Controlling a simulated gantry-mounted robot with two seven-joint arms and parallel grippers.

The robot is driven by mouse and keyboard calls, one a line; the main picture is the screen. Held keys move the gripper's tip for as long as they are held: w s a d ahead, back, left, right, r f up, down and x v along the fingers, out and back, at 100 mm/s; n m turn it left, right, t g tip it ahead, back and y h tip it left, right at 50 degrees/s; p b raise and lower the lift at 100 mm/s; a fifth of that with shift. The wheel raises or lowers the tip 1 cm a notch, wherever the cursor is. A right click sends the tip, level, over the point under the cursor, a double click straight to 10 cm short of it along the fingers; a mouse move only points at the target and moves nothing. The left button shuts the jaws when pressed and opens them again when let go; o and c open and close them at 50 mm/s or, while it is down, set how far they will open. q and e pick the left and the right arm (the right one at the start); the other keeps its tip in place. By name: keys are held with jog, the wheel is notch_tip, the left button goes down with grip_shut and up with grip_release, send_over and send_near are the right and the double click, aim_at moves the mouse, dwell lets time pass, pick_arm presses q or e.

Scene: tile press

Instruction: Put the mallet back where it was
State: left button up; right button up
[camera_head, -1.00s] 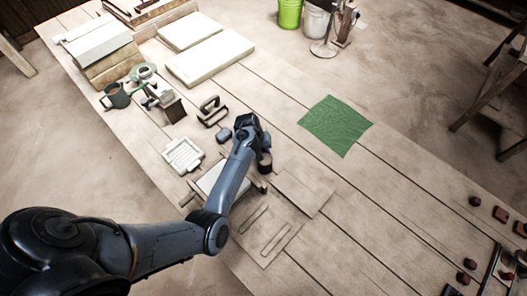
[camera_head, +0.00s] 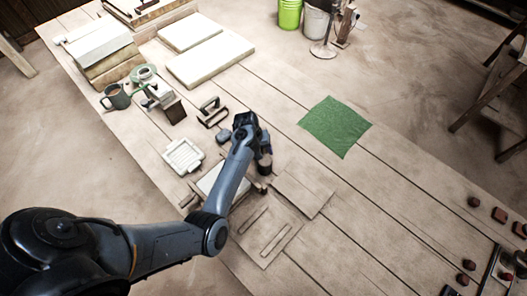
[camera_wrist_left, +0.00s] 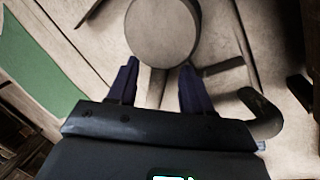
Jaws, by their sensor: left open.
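My left gripper (camera_head: 263,148) is open over the middle of the bench, pointing down. In the left wrist view its two dark fingers (camera_wrist_left: 157,88) are spread apart. Just past the fingertips is a round pale face (camera_wrist_left: 162,32), which I take to be the end of the mallet head. The mallet's handle cannot be made out clearly. My right gripper is not in view.
A green cloth (camera_head: 335,126) lies to the right of the gripper. A black-handled frame (camera_head: 213,112), a white ridged tray (camera_head: 184,156) and a mug (camera_head: 117,97) are to the left. A flat board (camera_head: 304,193) lies below right.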

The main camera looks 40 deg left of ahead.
pick_arm(q)
jog(key=p+v, duration=0.2)
jog(key=v, duration=0.7)
jog(key=s+d+m+y, duration=0.1)
jog(key=s, duration=0.2)
jog(key=s+d+m+y, duration=0.1)
jog(key=s+m, duration=0.1)
jog(key=s, duration=0.2)
jog(key=s+d+r+m+y, duration=0.1)
jog(key=s, duration=0.3)
jog(key=shift+d+m, duration=0.15)
jog(key=shift+m, duration=0.25)
jog(key=s+d+r+m, duration=0.2)
jog(key=s+d+m, duration=0.1)
jog(key=s+d, duration=0.3)
jog(key=s+d+r+m+t+h, duration=0.1)
jog(key=s+d+r+m, duration=0.1)
jog(key=s+d, duration=0.4)
jog(key=shift+s+d+m, duration=0.2)
jog(key=shift+s+m, duration=0.3)
jog(key=shift+s, duration=0.1)
jog(key=shift+r, duration=0.1)
